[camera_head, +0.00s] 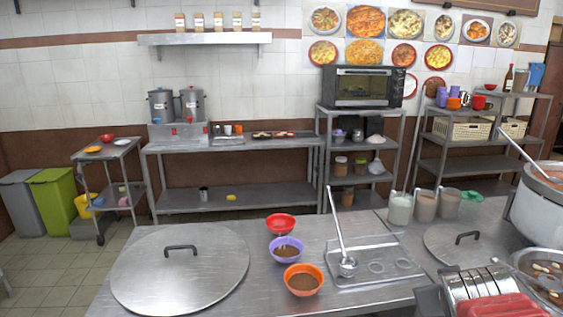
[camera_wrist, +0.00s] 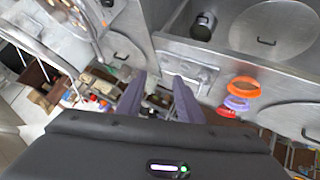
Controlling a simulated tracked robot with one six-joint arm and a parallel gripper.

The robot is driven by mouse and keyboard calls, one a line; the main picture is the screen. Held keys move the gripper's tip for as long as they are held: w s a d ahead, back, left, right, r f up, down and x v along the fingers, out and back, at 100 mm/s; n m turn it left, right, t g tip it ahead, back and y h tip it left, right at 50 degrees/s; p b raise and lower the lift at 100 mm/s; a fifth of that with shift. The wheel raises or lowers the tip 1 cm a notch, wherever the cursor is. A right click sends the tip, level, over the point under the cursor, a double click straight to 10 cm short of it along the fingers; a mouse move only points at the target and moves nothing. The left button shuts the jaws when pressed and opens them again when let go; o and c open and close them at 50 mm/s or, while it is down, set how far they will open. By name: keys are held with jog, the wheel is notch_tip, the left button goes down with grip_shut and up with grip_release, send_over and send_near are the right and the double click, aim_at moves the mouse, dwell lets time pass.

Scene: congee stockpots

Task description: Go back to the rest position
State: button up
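My gripper (camera_wrist: 160,88) shows in the wrist view, its two dark fingers apart with nothing seen held between them. In the wrist view the orange bowl (camera_wrist: 245,86) and purple bowl (camera_wrist: 237,103) lie right of my gripper.
A large round lid (camera_head: 180,265) lies at the counter's left. A tall stockpot (camera_head: 540,210) with a ladle handle (camera_head: 515,148) stands at the right, beside another lid (camera_head: 470,250) and an open pot of food (camera_head: 545,285). Cups (camera_head: 400,208) line the counter's back edge.

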jog(key=s+a+f+g+y, duration=0.1)
jog(key=s+a+f+y, duration=0.1)
jog(key=s+a, duration=0.3)
jog(key=s+a+f+g+y, duration=0.1)
jog(key=s+a+y, duration=0.2)
jog(key=a, duration=1.1)
jog(key=s, duration=0.3)
jog(key=shift+f+n+g, duration=0.3)
jog(key=shift+f+g, duration=0.1)
jog(key=shift+d, duration=0.1)
